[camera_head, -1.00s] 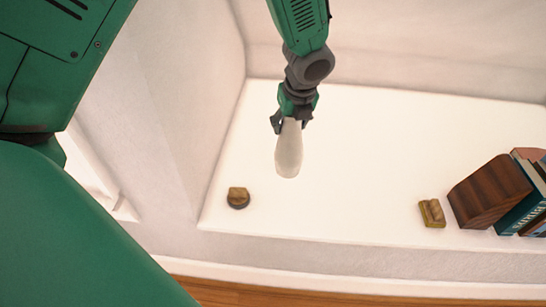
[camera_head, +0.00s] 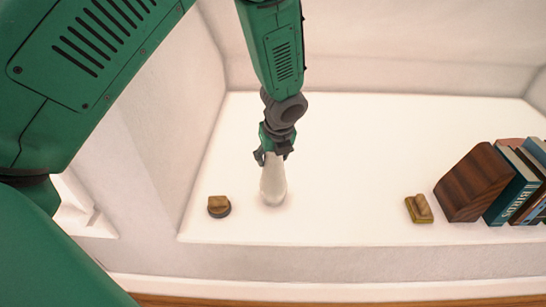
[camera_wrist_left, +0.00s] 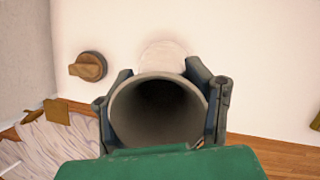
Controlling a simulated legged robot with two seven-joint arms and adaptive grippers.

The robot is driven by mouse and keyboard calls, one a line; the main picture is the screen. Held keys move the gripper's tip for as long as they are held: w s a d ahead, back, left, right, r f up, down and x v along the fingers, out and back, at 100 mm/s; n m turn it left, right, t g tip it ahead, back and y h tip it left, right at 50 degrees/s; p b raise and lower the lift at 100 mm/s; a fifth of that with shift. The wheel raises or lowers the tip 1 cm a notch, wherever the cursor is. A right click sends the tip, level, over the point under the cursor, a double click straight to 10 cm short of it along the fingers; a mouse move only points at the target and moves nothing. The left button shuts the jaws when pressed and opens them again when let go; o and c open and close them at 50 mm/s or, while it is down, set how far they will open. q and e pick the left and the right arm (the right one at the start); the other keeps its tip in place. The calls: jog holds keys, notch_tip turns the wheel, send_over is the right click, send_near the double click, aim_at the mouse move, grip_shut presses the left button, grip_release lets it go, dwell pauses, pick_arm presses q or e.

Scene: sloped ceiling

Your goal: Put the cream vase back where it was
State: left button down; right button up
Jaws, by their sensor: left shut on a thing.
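The cream vase (camera_head: 272,185) is upright on or just above the white ledge (camera_head: 330,150), a little right of a small round brown object; I cannot tell for sure whether its base touches. My left gripper (camera_head: 272,157) is shut on the vase near its top, coming down from above. In the left wrist view, the vase's open round mouth (camera_wrist_left: 158,112) sits between the two fingers of my left gripper (camera_wrist_left: 162,100). My right gripper does not show.
A small round brown object (camera_head: 218,206) sits left of the vase. A small brown and yellow block (camera_head: 419,209) lies to the right. A dark wooden bookend (camera_head: 473,184) and several books (camera_head: 513,187) stand at the far right. The ledge between vase and block is clear.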

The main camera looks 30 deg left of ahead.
pick_arm(q)
jog(key=shift+a+f, duration=0.15)
jog(key=shift+a, duration=0.1)
jog(key=c, duration=0.6)
grip_release()
jog(key=shift+s+a+f, duration=0.15)
jog(key=shift+a+f, duration=0.1)
jog(key=shift+a, duration=0.55)
jog(key=shift+a+f, duration=0.1)
jog(key=shift+a, duration=0.1)
jog(key=shift+d+r, duration=0.25)
jog(key=shift+d, duration=0.55)
jog(key=shift+a, duration=0.25)
jog(key=shift+a+r, duration=0.2)
jog(key=shift+r, duration=0.05)
jog(key=p+v, duration=0.4)
jog(key=v, duration=0.7)
jog(key=shift+r+p, duration=0.35)
jog(key=shift+p, duration=0.05)
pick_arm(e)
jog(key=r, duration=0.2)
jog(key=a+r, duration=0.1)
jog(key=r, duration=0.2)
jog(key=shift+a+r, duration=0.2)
